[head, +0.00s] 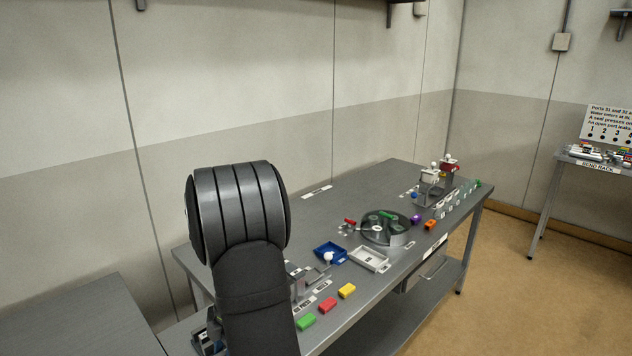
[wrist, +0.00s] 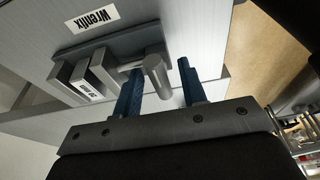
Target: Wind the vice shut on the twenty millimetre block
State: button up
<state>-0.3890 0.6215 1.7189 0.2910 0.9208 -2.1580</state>
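In the wrist view the grey vice (wrist: 120,42) sits on the metal bench beside a white name label. A small block (wrist: 88,88) with a white label, apparently marked 20 mm, is at its jaws on the left; I cannot tell whether both jaws touch it. The vice's crank handle (wrist: 157,76) ends in a thick grey grip. My gripper (wrist: 159,67) is open, one blue finger on each side of this grip, with a visible gap at the right finger. In the head view my arm hides the gripper and part of the vice.
A blue tray (head: 330,254), a white tray (head: 369,259) and a round dark turntable (head: 386,229) stand farther along. The bench behind them is mostly clear.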

grip_shut()
jog(key=shift+m, duration=1.2)
jog(key=shift+m+t+y, duration=0.3)
jog(key=shift+m+t, duration=0.2)
jog(key=shift+m, duration=0.7)
jog(key=shift+s+m, duration=0.1)
jog(key=shift+m, duration=1)
jog(key=shift+t, duration=0.3)
